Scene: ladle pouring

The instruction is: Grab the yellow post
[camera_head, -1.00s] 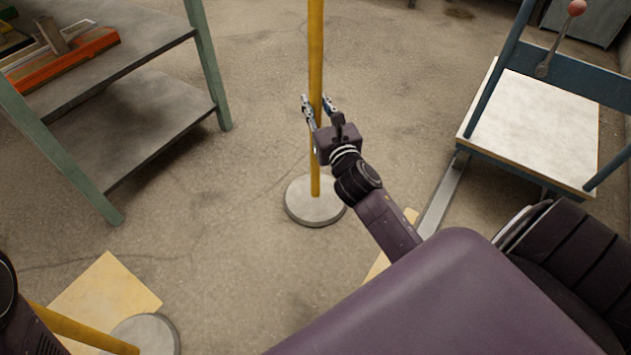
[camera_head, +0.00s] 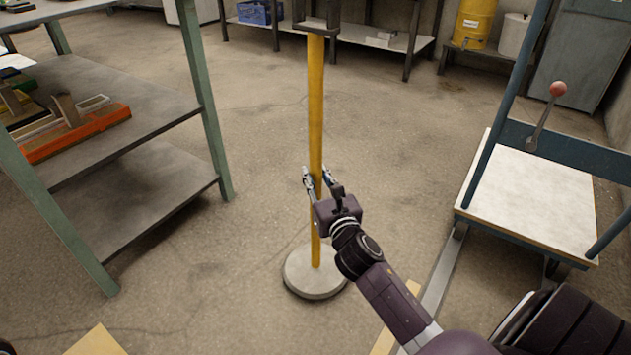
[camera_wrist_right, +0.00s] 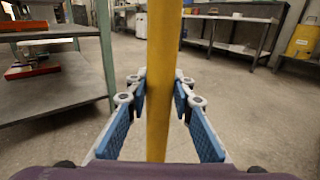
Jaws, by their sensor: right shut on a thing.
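The yellow post (camera_head: 316,105) stands upright on a round grey base (camera_head: 315,285) on the floor in the middle of the head view. My right gripper (camera_head: 318,178) is shut on the lower part of the post, a little above the base. In the right wrist view the post (camera_wrist_right: 165,70) runs vertically between the two blue-padded fingers of my right gripper (camera_wrist_right: 160,100). My left gripper is not in view.
A green-framed shelf (camera_head: 150,190) with an orange tray (camera_head: 80,135) stands on the left. A blue-framed cart (camera_head: 530,195) with a red-knobbed lever (camera_head: 545,115) stands on the right. Far back are a low bench (camera_head: 385,42) and a yellow drum (camera_head: 474,22). The floor around the post is clear.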

